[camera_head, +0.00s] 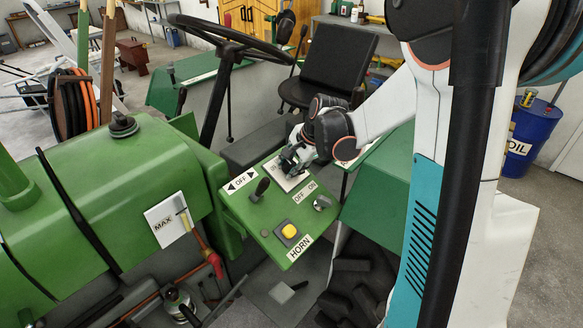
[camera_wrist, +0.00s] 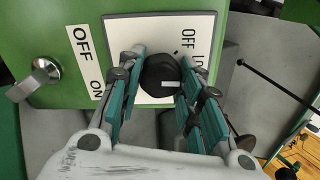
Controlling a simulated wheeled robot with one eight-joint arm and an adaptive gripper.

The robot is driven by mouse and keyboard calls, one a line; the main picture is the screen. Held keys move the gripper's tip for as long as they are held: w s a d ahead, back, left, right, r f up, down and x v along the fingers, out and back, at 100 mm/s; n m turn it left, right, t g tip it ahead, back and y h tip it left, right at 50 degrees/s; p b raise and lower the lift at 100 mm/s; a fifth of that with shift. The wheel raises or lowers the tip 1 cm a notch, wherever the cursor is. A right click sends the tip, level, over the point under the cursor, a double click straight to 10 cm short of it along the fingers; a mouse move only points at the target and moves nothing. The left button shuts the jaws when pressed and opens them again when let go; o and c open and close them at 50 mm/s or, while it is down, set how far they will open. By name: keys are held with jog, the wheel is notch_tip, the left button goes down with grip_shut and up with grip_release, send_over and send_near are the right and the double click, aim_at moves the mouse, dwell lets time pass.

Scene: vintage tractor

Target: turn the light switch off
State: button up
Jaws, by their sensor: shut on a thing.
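The light switch looks like a black round knob (camera_wrist: 158,72) on a white plate (camera_wrist: 125,32); the plate also shows in the head view (camera_head: 298,182). The plate's print reads "OFF" and what looks like "LO"; further print is hidden by a finger. A pale pointer mark on the knob faces the right side of the wrist view, away from the "OFF" print. My gripper (camera_wrist: 155,88) has its fingers on either side of the knob and is shut on it. In the head view my gripper (camera_head: 290,163) covers the knob at the panel's far end.
The green panel (camera_head: 262,217) also carries a black lever (camera_head: 260,188), a metal key switch (camera_head: 322,203) marked OFF and ON, and a yellow horn button (camera_head: 289,231). A steering wheel (camera_head: 232,38) and black seat (camera_head: 335,62) stand behind. A blue oil drum (camera_head: 533,130) is far right.

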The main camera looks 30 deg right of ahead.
jog(key=n+b, duration=0.1)
jog(key=n, duration=0.4)
jog(key=shift+w+n+b, duration=0.1)
jog(key=shift+n+b, duration=0.3)
jog(key=shift+n, duration=2)
jog(key=o, duration=1.1)
jog(key=shift+c, duration=0.2)
jog(key=shift+r, duration=0.1)
jog(key=v, duration=1.2)
